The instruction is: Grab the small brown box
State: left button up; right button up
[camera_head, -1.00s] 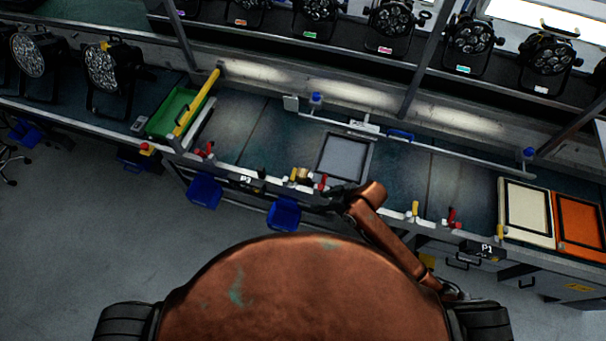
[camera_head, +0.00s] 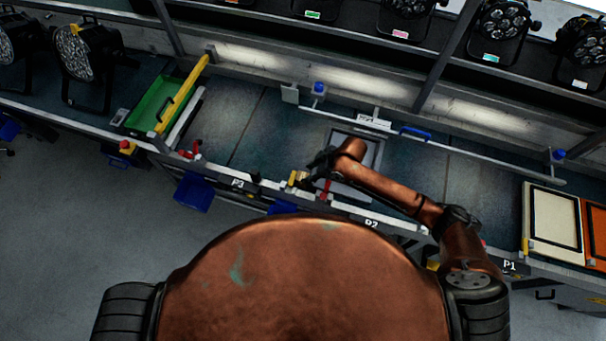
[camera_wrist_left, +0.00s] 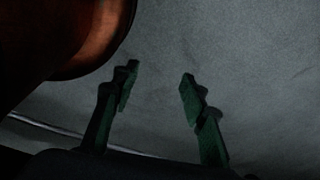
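A small tan-brown thing (camera_head: 303,180), which looks like the small brown box, sits at the front edge of the bench beside a yellow handle in the head view. My right gripper (camera_head: 312,172) is right at it, over the bench edge, coming from the right. The gripper's dark fingers are small here, and I cannot tell whether they touch the box or are closed. My left gripper (camera_wrist_left: 157,80) is open and empty in the left wrist view, with bare grey floor beyond its fingers. My left arm is not seen in the head view.
The bench holds a grey tray (camera_head: 376,150) behind my right arm, a green tray (camera_head: 153,103) at left and a cream panel (camera_head: 556,228) at right. A red handle (camera_head: 326,190) stands close to the gripper. Stage lamps (camera_head: 405,8) line the shelf behind.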

aim_at(303, 176)
jog(key=x, duration=0.3)
jog(key=shift+f, duration=0.4)
jog(key=x, duration=0.2)
jog(key=shift+a+f, duration=0.1)
jog(key=shift+f, duration=0.25)
jog(key=c, duration=0.5)
pick_arm(q)
jog(key=shift+s+a+r, duration=0.1)
jog(key=shift+s, duration=1.15)
pick_arm(e)
jog(key=c, duration=0.3)
